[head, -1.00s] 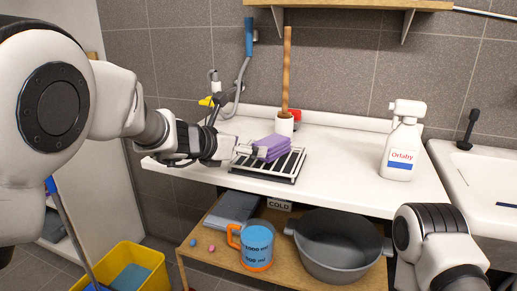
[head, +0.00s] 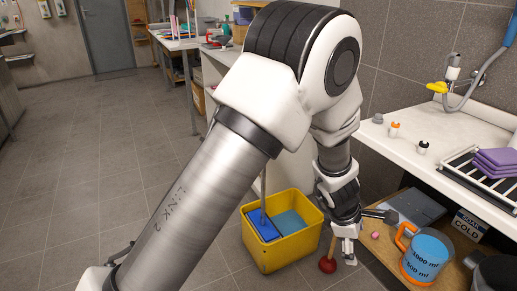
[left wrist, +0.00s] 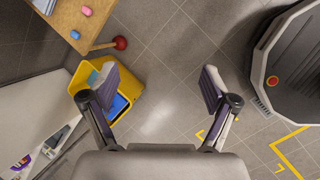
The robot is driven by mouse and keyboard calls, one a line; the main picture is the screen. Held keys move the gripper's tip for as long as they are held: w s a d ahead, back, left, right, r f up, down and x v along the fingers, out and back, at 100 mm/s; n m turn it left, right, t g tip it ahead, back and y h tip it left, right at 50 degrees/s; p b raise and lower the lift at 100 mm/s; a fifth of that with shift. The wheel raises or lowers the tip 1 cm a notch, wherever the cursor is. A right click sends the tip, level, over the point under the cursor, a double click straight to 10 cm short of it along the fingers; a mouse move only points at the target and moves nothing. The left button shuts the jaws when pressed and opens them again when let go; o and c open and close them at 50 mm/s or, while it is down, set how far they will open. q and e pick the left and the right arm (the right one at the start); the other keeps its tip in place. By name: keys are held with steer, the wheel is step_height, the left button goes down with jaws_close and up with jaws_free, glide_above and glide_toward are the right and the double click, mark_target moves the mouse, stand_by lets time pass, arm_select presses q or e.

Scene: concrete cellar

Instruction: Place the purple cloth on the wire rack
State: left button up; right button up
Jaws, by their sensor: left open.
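The purple cloth (head: 496,161), a folded stack, lies on the wire rack (head: 463,168) on the white counter at the right edge of the head view. The right part of both is cut off by the picture edge. My left gripper (head: 366,232) is away from them, low in front of the counter, left of the wooden shelf. In the left wrist view my left gripper (left wrist: 158,88) has its fingers wide apart with only floor between them. Neither cloth nor rack shows there. My right gripper is not in view.
A yellow bucket (head: 270,262) with blue items stands on the floor beside my left gripper, near a red plunger (head: 327,264). The wooden shelf (head: 392,258) under the counter holds a blue jug (head: 425,258) and a grey box. Floor to the left is clear.

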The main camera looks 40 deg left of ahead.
arm_select(q)
steer(key=s+a+f+m+g+y, duration=0.2)
steer(key=s+a+f+m, duration=0.2)
steer(key=s+f, duration=0.35)
steer(key=s+a+f+m+g+y, duration=0.1)
steer(key=s+a+f+m+y, duration=0.1)
steer(key=s+a+f+m, duration=0.4)
steer(key=s+d+f+m, duration=0.1)
steer(key=s+f+m, duration=0.4)
steer(key=s, duration=0.3)
steer(key=s+d+f+m+h, duration=0.1)
steer(key=s+d+f+m, duration=0.1)
steer(key=s+f+m, duration=0.3)
steer(key=s+m, duration=0.1)
steer(key=s, duration=0.2)
steer(key=shift+g, duration=0.4)
